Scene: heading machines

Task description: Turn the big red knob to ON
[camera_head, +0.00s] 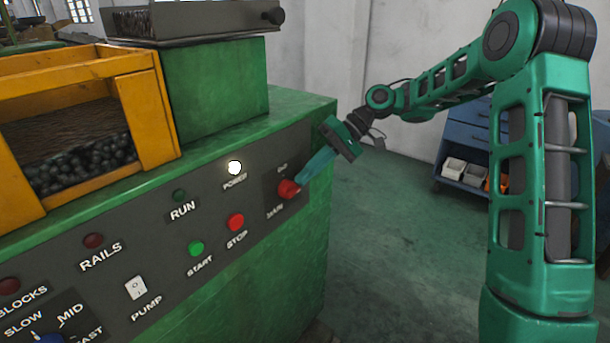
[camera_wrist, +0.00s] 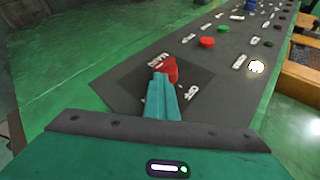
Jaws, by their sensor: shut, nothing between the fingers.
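The big red knob (camera_head: 288,189) sits on a dark plate at the right end of the machine's control panel. Lettering that looks like MAIN is below it, and a small word, hard to read, is above it. In the wrist view the knob (camera_wrist: 171,67) shows just beyond my fingertips. My gripper (camera_head: 301,182) is shut, with its teal fingers together and nothing between them. The fingertips (camera_wrist: 160,80) are at the knob and partly hide it; I cannot tell whether they touch it. Which position the knob points to is unclear.
The white POWER lamp (camera_head: 235,167) is bright. The red STOP button (camera_head: 236,222) and green START button (camera_head: 196,248) are left of the knob. A yellow bin (camera_head: 158,110) stands on the machine. A blue cabinet (camera_head: 462,135) is behind; open floor lies right of the machine.

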